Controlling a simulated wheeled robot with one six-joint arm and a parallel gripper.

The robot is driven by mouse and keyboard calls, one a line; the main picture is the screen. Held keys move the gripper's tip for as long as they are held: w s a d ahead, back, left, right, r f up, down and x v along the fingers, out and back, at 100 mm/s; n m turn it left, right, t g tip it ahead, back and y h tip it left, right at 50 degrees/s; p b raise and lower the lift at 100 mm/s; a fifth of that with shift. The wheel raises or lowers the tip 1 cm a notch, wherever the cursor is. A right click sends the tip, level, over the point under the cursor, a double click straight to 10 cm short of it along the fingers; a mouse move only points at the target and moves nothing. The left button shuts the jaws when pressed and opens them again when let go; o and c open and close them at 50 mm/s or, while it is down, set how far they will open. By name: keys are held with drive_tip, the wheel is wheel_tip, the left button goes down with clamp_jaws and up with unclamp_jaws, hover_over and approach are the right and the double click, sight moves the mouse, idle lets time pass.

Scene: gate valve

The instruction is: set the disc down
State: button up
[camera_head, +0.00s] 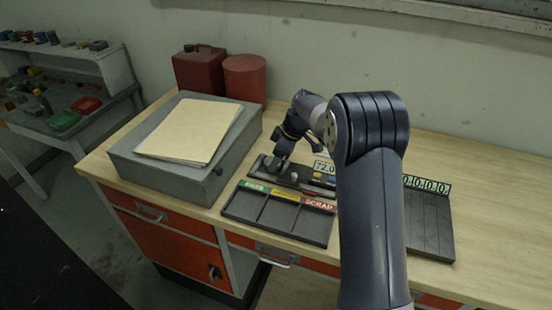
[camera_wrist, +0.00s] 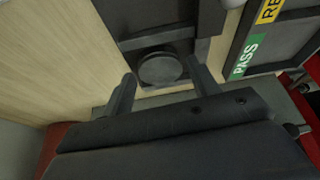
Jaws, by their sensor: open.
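A grey round disc (camera_wrist: 160,69) lies flat on a dark fixture (camera_wrist: 160,38) in the wrist view. My gripper (camera_wrist: 161,72) is open, with one finger on either side of the disc. A gap shows between the disc and each finger, though I cannot tell the fingers' height over it. In the head view my gripper (camera_head: 279,160) is low at the left end of the dark fixture (camera_head: 318,187), which has a display reading 72.0. The disc cannot be made out there behind my gripper.
A sorting tray (camera_head: 277,220) with green PASS, yellow and red SCRAP labels lies in front of the fixture; its compartments look empty. A dark slotted rack (camera_head: 428,225) stands right. A grey box (camera_head: 190,150) with a folder (camera_head: 190,130) and red cans (camera_head: 245,78) stand left.

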drive_tip(key=b+v, duration=0.1)
drive_tip(key=v, duration=1)
